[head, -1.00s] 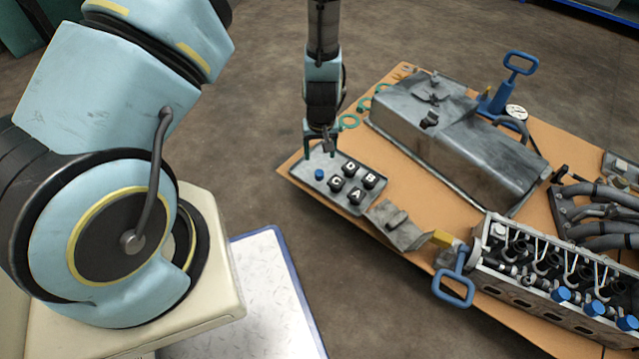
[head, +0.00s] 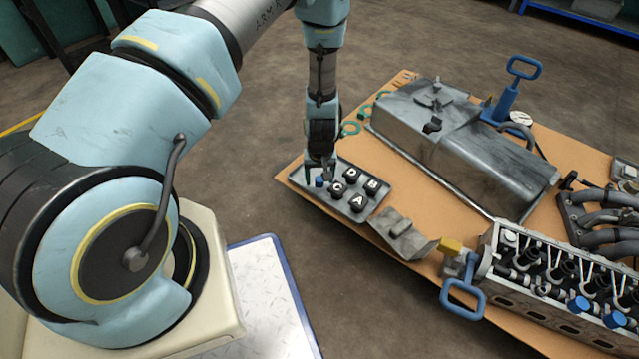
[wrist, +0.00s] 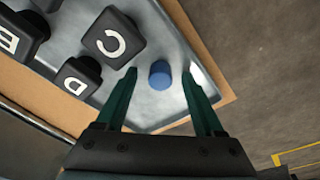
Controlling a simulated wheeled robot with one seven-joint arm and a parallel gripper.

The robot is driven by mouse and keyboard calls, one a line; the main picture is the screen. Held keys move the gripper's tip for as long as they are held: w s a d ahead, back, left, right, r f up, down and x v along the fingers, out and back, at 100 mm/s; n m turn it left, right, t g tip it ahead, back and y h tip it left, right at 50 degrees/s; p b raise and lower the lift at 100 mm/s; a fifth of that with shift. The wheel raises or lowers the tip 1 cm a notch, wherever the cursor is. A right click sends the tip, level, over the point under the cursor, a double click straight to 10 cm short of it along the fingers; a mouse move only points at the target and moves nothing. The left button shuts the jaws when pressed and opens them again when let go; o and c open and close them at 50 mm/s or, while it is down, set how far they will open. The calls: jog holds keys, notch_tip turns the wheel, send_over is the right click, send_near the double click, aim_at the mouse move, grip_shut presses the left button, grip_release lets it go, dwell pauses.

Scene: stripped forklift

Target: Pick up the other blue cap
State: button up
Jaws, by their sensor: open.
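A small round blue cap (wrist: 160,75) stands on a grey metal tray (wrist: 150,108), and it also shows in the head view (head: 319,182) near the tray's left corner. My gripper (wrist: 160,77) is open above the tray, with one green finger on each side of the cap in the wrist view. Neither finger visibly touches the cap, and the exact height above it is hard to judge.
Black lettered blocks share the tray, with C (wrist: 111,39) and D (wrist: 76,82) closest to my gripper. A bent metal bracket (head: 402,232), a metal tank (head: 455,140) and a blue-handled engine head (head: 530,272) lie on the brown tabletop (head: 395,175).

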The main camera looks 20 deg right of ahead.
jog(key=shift+c, duration=0.2)
jog(key=shift+r, duration=0.1)
grip_shut()
